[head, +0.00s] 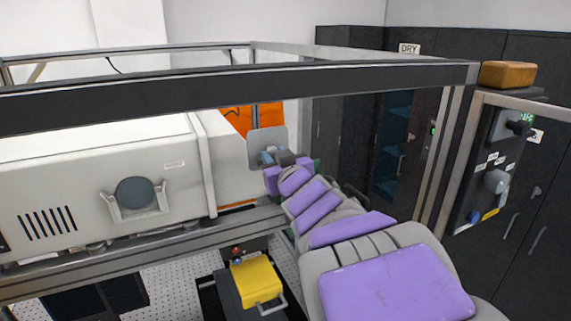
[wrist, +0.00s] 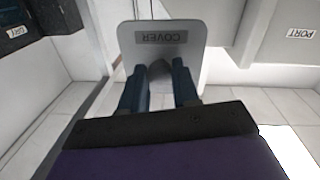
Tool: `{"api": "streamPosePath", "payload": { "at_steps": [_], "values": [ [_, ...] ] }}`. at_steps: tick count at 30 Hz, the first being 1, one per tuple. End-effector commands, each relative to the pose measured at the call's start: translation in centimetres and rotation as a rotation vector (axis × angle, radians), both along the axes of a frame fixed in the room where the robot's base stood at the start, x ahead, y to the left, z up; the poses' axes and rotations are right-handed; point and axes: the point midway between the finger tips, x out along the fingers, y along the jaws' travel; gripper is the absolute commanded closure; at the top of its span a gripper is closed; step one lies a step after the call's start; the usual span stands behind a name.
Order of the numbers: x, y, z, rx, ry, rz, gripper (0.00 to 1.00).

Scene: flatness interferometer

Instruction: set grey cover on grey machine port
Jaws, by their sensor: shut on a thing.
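The grey cover (head: 267,139) is a flat, rounded plate, held upright at the end of my arm in the head view. It also shows in the wrist view as the grey cover (wrist: 191,62), with its COVER label upside down. My gripper (wrist: 160,85) is shut on a dark grip on the cover's near side. In the wrist view, a PORT label (wrist: 300,33) is on a pale surface at right.
A dark frame beam (head: 230,85) runs above the machine. A lower rail (head: 150,246) passes below my forearm. A yellow box (head: 256,280) stands below the rail. Dark cabinets (head: 345,60) and a control panel (head: 493,165) stand at right. An orange panel (head: 240,119) is behind the machine.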

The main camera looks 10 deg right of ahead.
Motion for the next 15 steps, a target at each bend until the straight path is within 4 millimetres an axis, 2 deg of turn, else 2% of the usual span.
{"api": "streamPosePath", "payload": {
  "at_steps": [15],
  "values": [
    [-1.3,4.6,-0.1,0.001,-0.004,0.003,1.00]
  ]
}}
